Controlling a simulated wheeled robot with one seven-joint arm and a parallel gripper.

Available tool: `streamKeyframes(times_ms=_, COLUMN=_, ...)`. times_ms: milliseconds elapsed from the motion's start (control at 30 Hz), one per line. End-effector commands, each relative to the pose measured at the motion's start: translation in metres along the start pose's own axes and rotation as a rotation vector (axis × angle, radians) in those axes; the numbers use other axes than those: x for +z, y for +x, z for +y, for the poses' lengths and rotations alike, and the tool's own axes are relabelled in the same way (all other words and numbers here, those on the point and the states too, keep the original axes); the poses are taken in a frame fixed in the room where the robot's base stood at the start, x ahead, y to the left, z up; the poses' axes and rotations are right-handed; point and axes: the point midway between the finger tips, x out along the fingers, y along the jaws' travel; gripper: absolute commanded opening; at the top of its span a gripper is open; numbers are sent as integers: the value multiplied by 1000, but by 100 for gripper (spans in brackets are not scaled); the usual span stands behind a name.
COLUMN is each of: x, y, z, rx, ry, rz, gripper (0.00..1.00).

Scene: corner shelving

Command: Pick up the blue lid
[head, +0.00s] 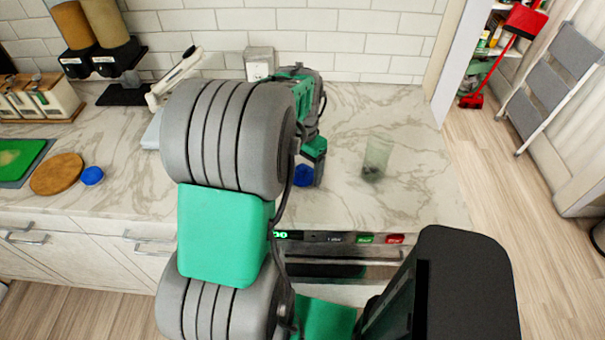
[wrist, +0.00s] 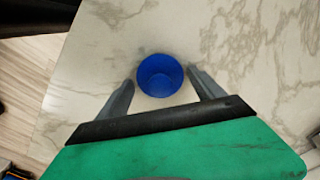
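A round blue lid (head: 303,177) is on the marble counter below my gripper (head: 316,165), partly hidden by it in the head view. In the wrist view the blue lid (wrist: 159,75) looks like a short hollow round piece and lies between the fingertips of my gripper (wrist: 161,79). The fingers are spread, with a gap showing on both sides of it. A second small blue round object (head: 92,176) lies on the counter at the left, far from my gripper.
A clear glass (head: 377,158) stands to the right of my gripper. At the left are a round wooden board (head: 57,174), a green board (head: 18,160) and dispensers (head: 108,58). A white outlet box (head: 259,64) is at the tiled wall. The counter's right side is mostly clear.

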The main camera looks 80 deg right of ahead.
Motion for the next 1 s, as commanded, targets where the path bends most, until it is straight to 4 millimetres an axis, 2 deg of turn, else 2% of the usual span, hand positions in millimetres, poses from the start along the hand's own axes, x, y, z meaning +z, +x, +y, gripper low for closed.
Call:
streamKeyframes(times_ms=67, x=0, y=0, z=0, rx=0, ry=0, rz=0, gripper=70)
streamKeyframes(times_ms=600, x=0, y=0, z=0, rx=0, ry=0, rz=0, gripper=26)
streamKeyframes(times_ms=867, x=0, y=-2, z=0, rx=0, ry=0, rz=0, gripper=25)
streamKeyframes(times_ms=1000, x=-1, y=-10, z=0, rx=-1, ry=0, rz=2, gripper=25)
